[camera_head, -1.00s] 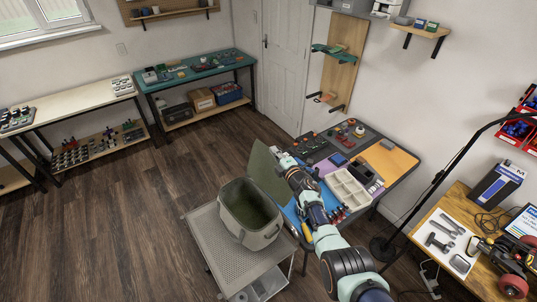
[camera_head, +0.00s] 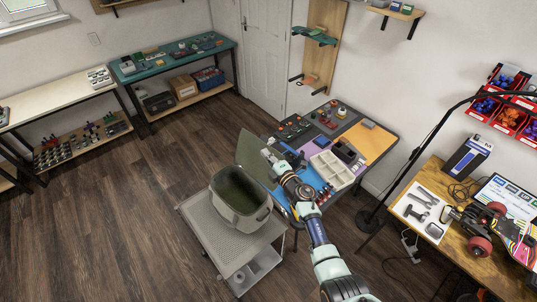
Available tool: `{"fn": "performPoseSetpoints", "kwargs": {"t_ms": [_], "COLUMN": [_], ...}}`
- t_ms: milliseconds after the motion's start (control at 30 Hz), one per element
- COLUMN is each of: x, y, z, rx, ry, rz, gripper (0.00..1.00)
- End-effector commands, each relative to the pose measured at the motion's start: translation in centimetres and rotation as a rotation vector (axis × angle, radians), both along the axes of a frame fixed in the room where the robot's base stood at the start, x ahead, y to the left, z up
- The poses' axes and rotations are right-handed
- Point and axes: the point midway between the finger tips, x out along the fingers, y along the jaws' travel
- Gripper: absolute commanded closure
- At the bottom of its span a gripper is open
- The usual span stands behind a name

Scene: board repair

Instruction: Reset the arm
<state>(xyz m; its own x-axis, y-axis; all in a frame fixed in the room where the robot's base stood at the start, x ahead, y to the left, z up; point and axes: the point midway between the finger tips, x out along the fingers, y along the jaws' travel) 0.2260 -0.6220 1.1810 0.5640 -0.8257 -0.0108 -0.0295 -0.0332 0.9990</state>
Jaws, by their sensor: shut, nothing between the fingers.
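My arm (camera_head: 318,232) reaches up from the bottom of the picture to the work table (camera_head: 385,118) in the middle. My gripper (camera_head: 267,154) is at the far end of the arm, over the table's left edge, beside a dark green panel (camera_head: 254,160). It is shut and I see nothing held in it. Its fingertips are small and hard to make out. The arm hides part of the blue mat on the table.
A grey-green bin (camera_head: 240,204) stands on a perforated metal cart (camera_head: 205,232) just left of my arm. A white compartment tray (camera_head: 332,170) lies right of it. A wooden bench (camera_head: 400,258) with tools and a lamp is at the right. Floor at left is clear.

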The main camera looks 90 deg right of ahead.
Motion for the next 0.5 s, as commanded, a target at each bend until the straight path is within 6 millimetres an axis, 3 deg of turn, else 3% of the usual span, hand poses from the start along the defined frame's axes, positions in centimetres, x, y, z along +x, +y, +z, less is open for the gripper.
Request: {"fn": "performPoseSetpoints", "kwargs": {"t_ms": [133, 500], "x": [-0.73, -0.78], "y": [0.98, 1.05], "z": [0.11, 0.14], "rx": [0.000, 0.000], "ry": [0.000, 0.000], "rz": [-0.001, 0.000], "gripper": [1.00, 1.00]}}
